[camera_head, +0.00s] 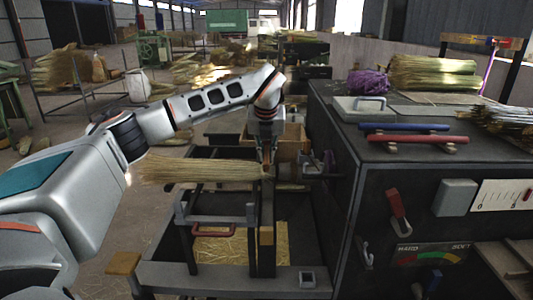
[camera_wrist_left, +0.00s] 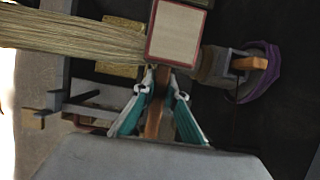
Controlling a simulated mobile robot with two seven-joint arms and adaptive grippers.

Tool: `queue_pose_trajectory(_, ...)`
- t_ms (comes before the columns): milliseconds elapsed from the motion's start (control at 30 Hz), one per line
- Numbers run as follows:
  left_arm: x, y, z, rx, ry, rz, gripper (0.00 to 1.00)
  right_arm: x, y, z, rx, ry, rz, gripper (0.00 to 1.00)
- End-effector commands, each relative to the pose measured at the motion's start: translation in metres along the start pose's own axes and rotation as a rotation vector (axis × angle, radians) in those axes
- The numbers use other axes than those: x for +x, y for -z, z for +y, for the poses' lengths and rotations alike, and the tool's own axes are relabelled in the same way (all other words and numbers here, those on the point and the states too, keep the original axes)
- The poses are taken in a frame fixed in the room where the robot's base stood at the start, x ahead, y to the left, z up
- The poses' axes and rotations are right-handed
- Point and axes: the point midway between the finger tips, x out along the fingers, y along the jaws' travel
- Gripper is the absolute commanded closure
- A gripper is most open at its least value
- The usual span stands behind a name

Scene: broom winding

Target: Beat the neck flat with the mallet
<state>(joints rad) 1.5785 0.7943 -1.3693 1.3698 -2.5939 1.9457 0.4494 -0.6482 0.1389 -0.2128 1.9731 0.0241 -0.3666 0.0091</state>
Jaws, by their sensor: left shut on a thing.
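My left gripper (camera_head: 266,158) reaches over the machine's front and is shut on the mallet's wooden handle. In the left wrist view its teal fingers (camera_wrist_left: 160,92) close around the brown handle (camera_wrist_left: 154,122). The mallet head (camera_wrist_left: 178,34) has a pale square face with a red rim and is ahead of the fingertips. The broom's straw bundle (camera_head: 195,169) lies horizontally, its loose end to the left. In the left wrist view the straw (camera_wrist_left: 60,35) narrows toward the mallet head, which hides part of the neck. Contact between head and neck cannot be told. My right gripper is not in view.
The dark machine cabinet (camera_head: 335,220) stands close on the right, with a blue bar (camera_head: 405,127), a red bar (camera_head: 417,139) and a red lever (camera_head: 398,212). A tray with loose straw (camera_head: 228,249) sits below the broom. Straw bundles (camera_head: 433,70) lie on the cabinet's back.

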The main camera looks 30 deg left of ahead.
Motion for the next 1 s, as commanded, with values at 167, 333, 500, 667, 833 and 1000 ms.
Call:
queue_pose_trajectory(167, -0.006, -0.003, 0.0, 0.009, 0.004, 0.0, 1.0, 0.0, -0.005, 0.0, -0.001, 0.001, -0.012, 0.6)
queue_pose_trajectory(333, -0.042, -0.02, 0.004, 0.075, 0.03, 0.02, 1.0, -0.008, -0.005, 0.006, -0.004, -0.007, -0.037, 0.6)
queue_pose_trajectory(500, -0.069, -0.031, 0.009, 0.139, 0.06, 0.044, 1.0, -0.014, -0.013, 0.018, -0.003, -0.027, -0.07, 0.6)
queue_pose_trajectory(667, -0.072, -0.031, 0.01, 0.161, 0.071, 0.054, 1.0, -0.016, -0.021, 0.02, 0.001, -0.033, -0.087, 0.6)
queue_pose_trajectory(833, -0.06, -0.026, 0.01, 0.161, 0.072, 0.055, 1.0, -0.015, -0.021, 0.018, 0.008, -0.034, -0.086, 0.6)
queue_pose_trajectory(1000, -0.049, -0.021, 0.01, 0.161, 0.072, 0.054, 1.0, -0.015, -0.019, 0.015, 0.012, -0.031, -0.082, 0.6)
